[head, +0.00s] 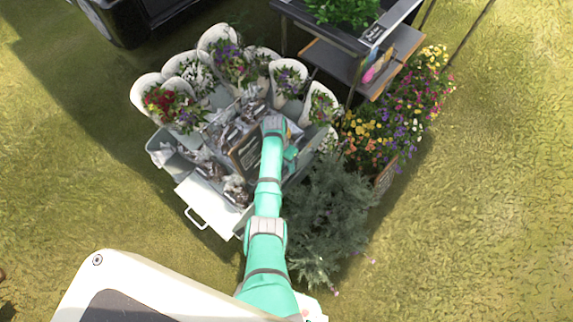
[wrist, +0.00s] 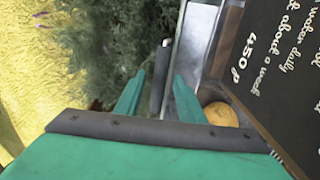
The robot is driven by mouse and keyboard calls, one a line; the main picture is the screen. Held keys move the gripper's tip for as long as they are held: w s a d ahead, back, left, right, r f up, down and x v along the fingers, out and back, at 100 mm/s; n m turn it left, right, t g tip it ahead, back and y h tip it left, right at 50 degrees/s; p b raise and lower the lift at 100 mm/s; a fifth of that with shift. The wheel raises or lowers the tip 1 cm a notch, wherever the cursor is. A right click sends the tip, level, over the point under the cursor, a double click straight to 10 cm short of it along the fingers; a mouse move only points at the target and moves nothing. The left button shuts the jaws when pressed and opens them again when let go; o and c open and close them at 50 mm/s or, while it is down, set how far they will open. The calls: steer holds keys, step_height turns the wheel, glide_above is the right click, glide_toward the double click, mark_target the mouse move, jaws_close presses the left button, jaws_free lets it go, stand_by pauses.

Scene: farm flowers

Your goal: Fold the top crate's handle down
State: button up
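My gripper (head: 290,157) reaches over the right side of the stacked flower crates in the head view. In the wrist view its two green fingers (wrist: 158,97) are apart. A dark bar with a pale tip (wrist: 159,78), which looks like the crate handle, stands in the gap between them. I cannot tell whether either finger touches it. The pale grey crate edge (wrist: 196,42) lies just right of the bar. In the head view my arm and gripper hide the handle and much of this side of the crate.
A chalkboard sign (wrist: 285,50) stands close on the right in the wrist view, with a round tan object (wrist: 220,113) below it. A feathery green bush (head: 335,205) is right of my arm. White flower buckets (head: 288,80) stand behind. Open grass lies left.

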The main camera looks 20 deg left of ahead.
steer(key=shift+f, duration=0.15)
steer(key=shift+c, duration=0.6)
steer(key=shift+d, duration=0.1)
jaws_close()
